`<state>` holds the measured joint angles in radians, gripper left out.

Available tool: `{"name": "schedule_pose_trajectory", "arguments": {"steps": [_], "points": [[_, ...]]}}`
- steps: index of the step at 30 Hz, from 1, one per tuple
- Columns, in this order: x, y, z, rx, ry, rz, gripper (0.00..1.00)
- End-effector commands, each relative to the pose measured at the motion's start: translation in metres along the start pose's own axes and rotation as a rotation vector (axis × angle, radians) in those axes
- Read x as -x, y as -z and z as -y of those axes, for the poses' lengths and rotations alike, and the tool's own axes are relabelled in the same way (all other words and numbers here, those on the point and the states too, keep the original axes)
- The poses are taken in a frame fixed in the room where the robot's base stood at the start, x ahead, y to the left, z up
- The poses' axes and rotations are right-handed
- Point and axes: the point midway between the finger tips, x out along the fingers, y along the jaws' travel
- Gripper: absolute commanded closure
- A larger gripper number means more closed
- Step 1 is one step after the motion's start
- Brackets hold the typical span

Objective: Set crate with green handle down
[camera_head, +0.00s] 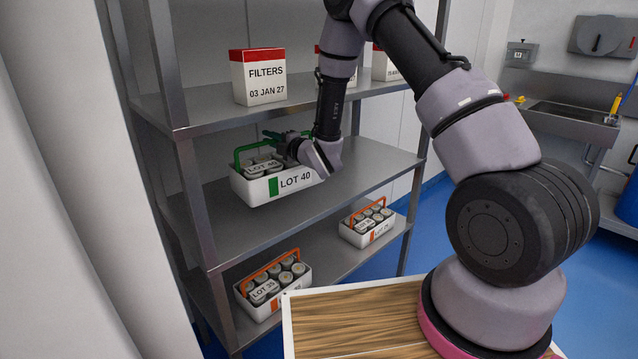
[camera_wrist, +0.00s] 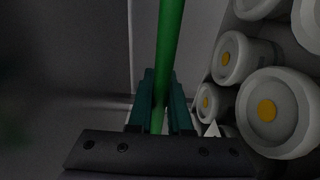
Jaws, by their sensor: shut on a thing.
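The white crate with the green handle (camera_head: 256,190), marked LOT 40, is at the middle shelf (camera_head: 365,165) in the head view. It looks level and holds several tubs with pale lids. Whether its base touches the shelf I cannot tell. My gripper (camera_head: 281,137) is at the crate's top. In the wrist view my gripper (camera_wrist: 161,105) has its teal fingers closed on the green handle (camera_wrist: 170,45). Tubs (camera_wrist: 267,110) show to the right of the handle. The crate's far side is hidden.
Two white crates with orange handles stand on the lower shelf, LOT 35 (camera_head: 272,308) at left and another (camera_head: 352,234) at right. A FILTERS box (camera_head: 257,92) stands on the upper shelf (camera_head: 205,116). The middle shelf is bare right of the crate. A metal post (camera_head: 194,195) is close at left.

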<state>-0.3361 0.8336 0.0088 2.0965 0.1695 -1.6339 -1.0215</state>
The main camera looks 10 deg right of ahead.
Motion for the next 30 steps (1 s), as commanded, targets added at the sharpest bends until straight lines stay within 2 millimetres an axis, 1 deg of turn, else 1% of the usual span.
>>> {"name": "schedule_pose_trajectory", "arguments": {"steps": [1,3,6,8,11,15,18,26,30], "points": [[-0.006,0.009,-0.006,0.002,-0.007,-0.022,1.00],[-0.010,0.019,-0.009,0.003,-0.007,-0.045,1.00],[-0.014,0.028,-0.010,0.002,-0.005,-0.066,1.00],[-0.016,0.030,-0.008,0.001,-0.004,-0.073,1.00],[-0.016,0.032,0.005,0.000,-0.002,-0.078,1.00],[-0.017,0.032,0.027,0.000,-0.002,-0.078,1.00],[-0.016,0.033,0.039,0.001,-0.004,-0.078,1.00],[-0.017,0.032,0.053,0.001,-0.005,-0.078,1.00],[-0.016,0.032,0.070,0.000,-0.003,-0.077,1.00]]}}
